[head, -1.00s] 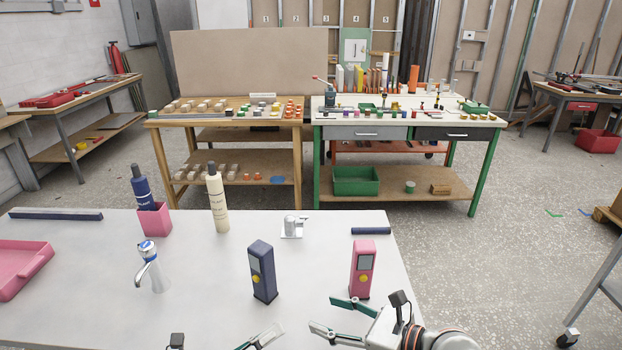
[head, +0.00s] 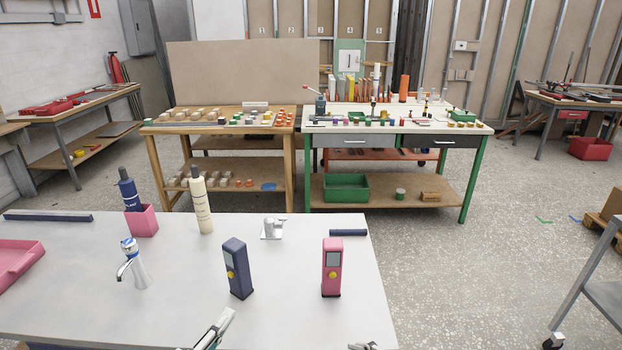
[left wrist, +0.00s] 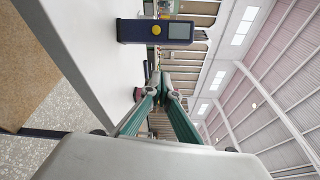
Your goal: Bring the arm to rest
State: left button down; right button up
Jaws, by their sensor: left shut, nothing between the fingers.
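My left gripper (head: 212,330) shows at the bottom edge of the head view, in front of the white table. It is shut and holds nothing; its green fingers also come together in the left wrist view (left wrist: 160,88). Only a small piece of my right gripper (head: 366,346) shows at the bottom edge, so its jaws are hidden. The left gripper stands apart from the dark blue device (head: 237,268), which stands upright behind it and also shows in the left wrist view (left wrist: 157,31). A pink device (head: 332,267) stands upright to the right.
A chrome tap (head: 134,266), a pink cup (head: 142,220) holding a blue bottle (head: 129,190), a cream bottle (head: 201,208), a metal fitting (head: 271,230) and a pink tray (head: 16,262) are on the table. Two workbenches stand behind. Open floor lies right of the table.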

pick_arm(q)
jog(key=s+a+f+n+g+y, duration=0.5)
jog(key=s+a+n, duration=0.3)
jog(key=s+a, duration=0.1)
jog(key=s+a+f+n+g+y, duration=0.5)
jog(key=s+a+n, duration=0.4)
pick_arm(e)
jog(key=s+d+n+g+h, duration=0.1)
jog(key=s+d+n+h, duration=0.55)
jog(key=d+n, duration=0.5)
jog(key=s+d+n+h, duration=0.65)
jog(key=d+n, duration=0.25)
jog(key=d, duration=0.5)
pick_arm(q)
jog(key=w+d+f+n+t+h, duration=0.1)
jog(key=d+f+h, duration=0.5)
jog(key=d+f, duration=0.7)
jog(key=shift+d+f+n+t+h, duration=0.35)
jog(key=shift+f+n+t, duration=0.45)
jog(key=shift+f+t, duration=0.55)
pick_arm(e)
jog(key=a+f+m+t+y, duration=0.3)
jog(key=a+f+y, duration=0.4)
jog(key=a+f, duration=0.7)
jog(key=shift+w+a+f+y, duration=0.2)
jog(key=shift+f+y, duration=0.1)
jog(key=shift+f, duration=0.8)
jog(key=shift+m, duration=0.25)
